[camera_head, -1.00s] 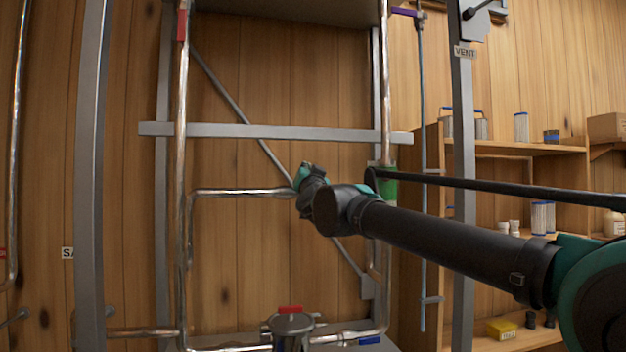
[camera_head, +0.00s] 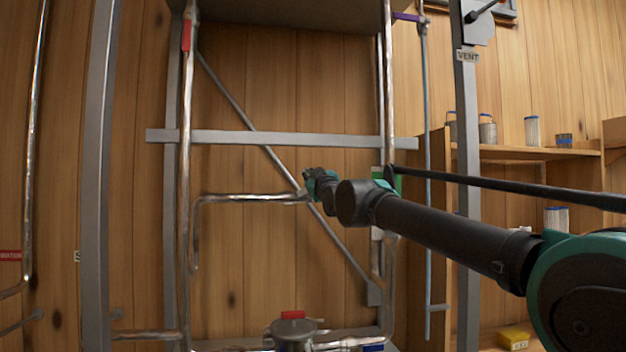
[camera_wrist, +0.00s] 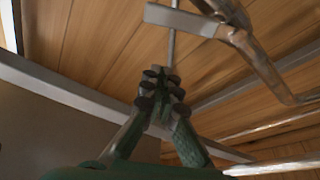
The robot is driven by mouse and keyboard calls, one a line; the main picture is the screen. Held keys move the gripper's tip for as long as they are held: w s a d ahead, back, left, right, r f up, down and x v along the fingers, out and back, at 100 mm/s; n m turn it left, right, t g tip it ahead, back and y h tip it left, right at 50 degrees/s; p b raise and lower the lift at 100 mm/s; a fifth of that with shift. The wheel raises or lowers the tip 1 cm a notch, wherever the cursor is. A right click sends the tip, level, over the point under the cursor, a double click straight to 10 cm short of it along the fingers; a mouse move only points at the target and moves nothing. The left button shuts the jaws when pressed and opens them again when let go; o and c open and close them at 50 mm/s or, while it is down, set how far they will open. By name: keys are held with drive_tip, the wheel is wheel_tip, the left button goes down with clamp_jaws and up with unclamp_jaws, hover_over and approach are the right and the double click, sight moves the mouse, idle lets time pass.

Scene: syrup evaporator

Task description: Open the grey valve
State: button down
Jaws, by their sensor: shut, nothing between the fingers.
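A flat grey lever (camera_wrist: 182,20) shows at the top of the wrist view, beside a metal pipe fitting. It looks like the grey valve's handle. My gripper (camera_wrist: 161,80) is shut and empty, pointing up the picture below the lever, with a visible gap between them. In the head view my gripper (camera_head: 309,178) is by the right end of a bent metal pipe (camera_head: 250,198). I cannot make out the grey handle there; my gripper and wrist may hide it.
A grey crossbar (camera_head: 280,138) runs behind and above my gripper, with a diagonal brace (camera_head: 232,100) behind it. Other handles are red (camera_head: 292,315), another red (camera_head: 187,35), and purple (camera_head: 408,17). Wooden shelves (camera_head: 530,152) with jars stand at the right.

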sight(304, 192)
drive_tip(key=w, duration=0.1)
drive_tip(key=w+f, duration=0.2)
drive_tip(key=w, duration=0.1)
drive_tip(key=shift+f, duration=0.25)
idle(0.3)
drive_tip(key=f+m, duration=0.1)
drive_tip(key=d+f+m+h, duration=0.1)
drive_tip(key=m, duration=0.1)
drive_tip(key=f+m+t, duration=0.1)
drive_tip(key=shift+w+d+h, duration=0.15)
drive_tip(key=shift+d+h, duration=0.1)
drive_tip(key=shift+h, duration=0.05)
drive_tip(key=shift+r, duration=0.1)
